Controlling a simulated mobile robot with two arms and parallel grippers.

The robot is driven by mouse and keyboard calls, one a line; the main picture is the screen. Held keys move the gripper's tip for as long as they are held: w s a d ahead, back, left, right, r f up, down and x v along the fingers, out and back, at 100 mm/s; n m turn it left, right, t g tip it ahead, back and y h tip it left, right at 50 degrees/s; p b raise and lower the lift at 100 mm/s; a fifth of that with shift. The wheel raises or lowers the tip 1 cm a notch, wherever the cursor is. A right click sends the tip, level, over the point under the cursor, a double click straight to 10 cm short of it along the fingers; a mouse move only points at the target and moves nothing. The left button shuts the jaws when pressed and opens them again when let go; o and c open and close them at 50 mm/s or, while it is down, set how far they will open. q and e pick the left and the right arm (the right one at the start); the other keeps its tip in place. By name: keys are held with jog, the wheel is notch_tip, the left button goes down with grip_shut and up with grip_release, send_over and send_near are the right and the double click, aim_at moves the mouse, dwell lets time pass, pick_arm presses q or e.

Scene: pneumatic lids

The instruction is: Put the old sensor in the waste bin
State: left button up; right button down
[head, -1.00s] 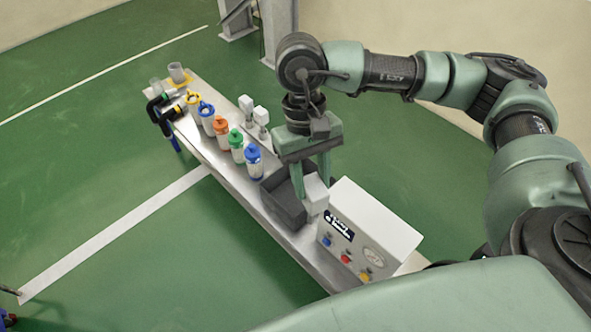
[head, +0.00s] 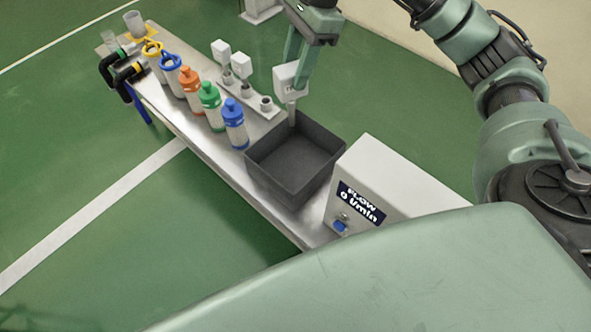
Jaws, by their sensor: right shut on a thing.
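The old sensor (head: 287,79) is a white block with a grey stem pointing down. My right gripper (head: 301,66) is shut on it. The sensor hangs upright at the back edge of the waste bin (head: 258,172), an open dark grey box on the bench. The stem's lower end overlaps the bin's back corner in the picture; I cannot tell whether it touches the rim. The bin's visible inside is empty. My left gripper is not in view.
A white flow box (head: 393,184) stands close right of the bin. Several capped bottles (head: 234,128) line the front edge of the bench (head: 190,128). Behind them, two white sensors (head: 241,66) stand on a rail beside a bare post (head: 266,104). Clear cups (head: 134,22) stand at the far end.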

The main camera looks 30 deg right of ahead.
jog(key=f+m+b, duration=0.1)
jog(key=d+m, duration=0.1)
jog(key=w+f+b, duration=0.1)
jog(key=shift+d+f+m+t+b, duration=0.25)
jog(key=shift+f+m+t+b, duration=0.05)
jog(key=shift+f+m+t, duration=0.1)
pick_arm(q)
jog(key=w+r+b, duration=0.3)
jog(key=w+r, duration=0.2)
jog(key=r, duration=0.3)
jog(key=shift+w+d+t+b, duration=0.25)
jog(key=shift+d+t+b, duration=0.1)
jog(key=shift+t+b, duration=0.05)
pick_arm(e)
notch_tip(320, 180, down, 20)
jog(key=m, duration=0.1)
jog(key=shift+w+d+m, duration=0.3)
jog(key=shift+d+m, duration=0.1)
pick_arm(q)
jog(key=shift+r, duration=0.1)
pick_arm(e)
jog(key=shift+f, duration=0.2)
jog(key=c, duration=0.9)
grip_release()
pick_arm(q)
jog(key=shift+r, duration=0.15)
